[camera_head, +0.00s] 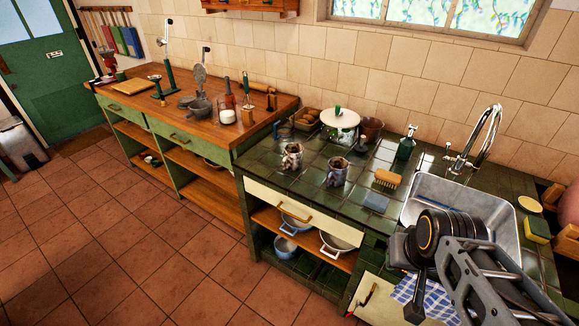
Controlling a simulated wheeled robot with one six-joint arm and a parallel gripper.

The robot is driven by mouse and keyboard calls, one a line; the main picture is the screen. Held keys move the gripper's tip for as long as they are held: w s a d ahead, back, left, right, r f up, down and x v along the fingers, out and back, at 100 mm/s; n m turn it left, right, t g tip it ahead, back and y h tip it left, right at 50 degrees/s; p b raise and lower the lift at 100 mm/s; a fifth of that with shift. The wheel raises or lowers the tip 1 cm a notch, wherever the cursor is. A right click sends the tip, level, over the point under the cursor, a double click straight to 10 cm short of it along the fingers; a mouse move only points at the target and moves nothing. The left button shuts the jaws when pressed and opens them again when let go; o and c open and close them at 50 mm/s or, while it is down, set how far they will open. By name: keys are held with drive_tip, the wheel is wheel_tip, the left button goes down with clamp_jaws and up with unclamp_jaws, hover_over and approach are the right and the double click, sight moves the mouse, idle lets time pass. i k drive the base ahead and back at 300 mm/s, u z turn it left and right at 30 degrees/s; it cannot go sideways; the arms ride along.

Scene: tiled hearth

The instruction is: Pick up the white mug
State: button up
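Two mugs stand upright on the dark green tiled counter (291,183). The left one is a pale, whitish mug (291,158) with brown markings and the best match for the white mug. The right one is a blue-grey mug (337,173) with a dark inside, a short gap away. My arm reaches in from the lower right, and the dark end with my gripper (414,297) hangs in front of the sink, well to the right of both mugs. Nothing is seen held. The fingers are too dark and small to read.
The sink (415,205) and tap (480,140) are at right. The counter's front left is clear.

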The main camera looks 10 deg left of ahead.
sight(293, 158)
drive_tip(key=u, duration=2.2)
drive_tip(key=i, duration=3.15)
drive_tip(key=z, duration=3.75)
drive_tip(key=i, duration=0.55)
